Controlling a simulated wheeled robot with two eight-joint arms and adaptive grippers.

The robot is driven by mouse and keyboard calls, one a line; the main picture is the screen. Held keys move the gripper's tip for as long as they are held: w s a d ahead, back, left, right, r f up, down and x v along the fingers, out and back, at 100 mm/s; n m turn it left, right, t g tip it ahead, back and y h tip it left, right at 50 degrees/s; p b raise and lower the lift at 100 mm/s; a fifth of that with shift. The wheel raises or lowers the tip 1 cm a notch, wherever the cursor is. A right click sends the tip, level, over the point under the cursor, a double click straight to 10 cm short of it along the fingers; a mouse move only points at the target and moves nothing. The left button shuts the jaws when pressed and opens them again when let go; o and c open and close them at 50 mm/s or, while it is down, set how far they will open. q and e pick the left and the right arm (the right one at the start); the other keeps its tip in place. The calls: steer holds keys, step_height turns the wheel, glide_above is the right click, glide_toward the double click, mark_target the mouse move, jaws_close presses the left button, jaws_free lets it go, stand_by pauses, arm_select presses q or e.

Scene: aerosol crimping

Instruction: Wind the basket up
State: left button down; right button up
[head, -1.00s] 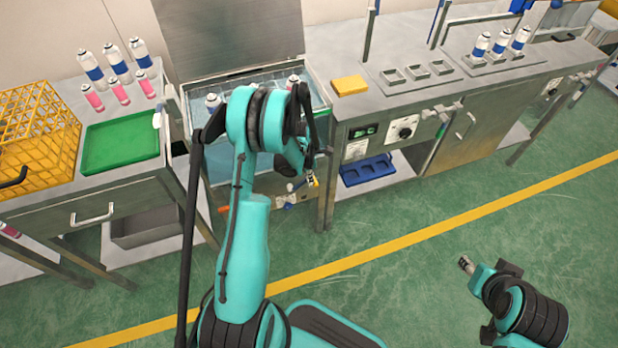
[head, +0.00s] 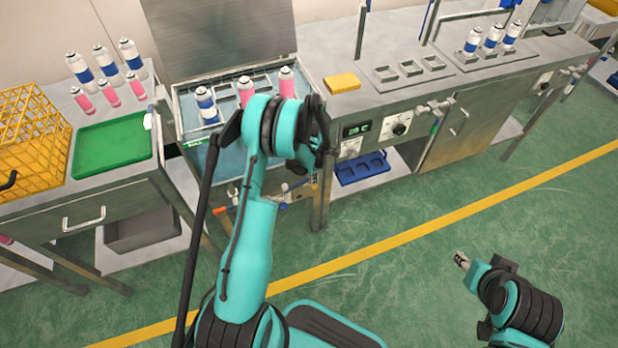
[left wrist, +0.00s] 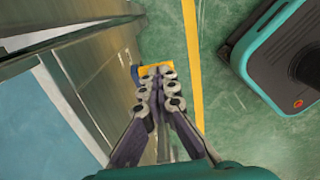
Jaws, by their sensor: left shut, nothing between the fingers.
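The water bath (head: 187,120) stands open with its lid up. Its metal basket (head: 226,90) shows with a blue-white can (head: 206,104) and two pink cans (head: 245,92) standing in it, the cans largely clear of the water. My left gripper (head: 312,181) is low at the bath's front right, largely hidden by my arm. In the left wrist view its fingers (left wrist: 160,78) are shut and empty, in front of a small yellow and blue part (left wrist: 139,72). I cannot tell whether they touch it. My right gripper (head: 462,260) is over open floor, its fingers unclear.
A yellow crate (head: 30,130), green tray (head: 112,142) and several cans occupy the left table. A yellow sponge-like block (head: 342,82), empty sockets and three blue-white cans (head: 492,38) are on the right bench. A blue tray (head: 362,168) sits below. The front floor is clear.

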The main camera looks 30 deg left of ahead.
arm_select(q)
steer(key=shift+w+d+f, duration=0.2)
steer(key=shift+f, duration=0.35)
steer(key=shift+w+d+f, duration=0.2)
steer(key=shift+w+f, duration=0.05)
steer(key=shift+f, duration=0.25)
steer(key=shift+w+d+f, duration=0.2)
steer(key=shift+f, duration=0.35)
step_height(320, 180, up, 12)
steer(key=shift+s+a, duration=0.15)
steer(key=shift+a, duration=0.05)
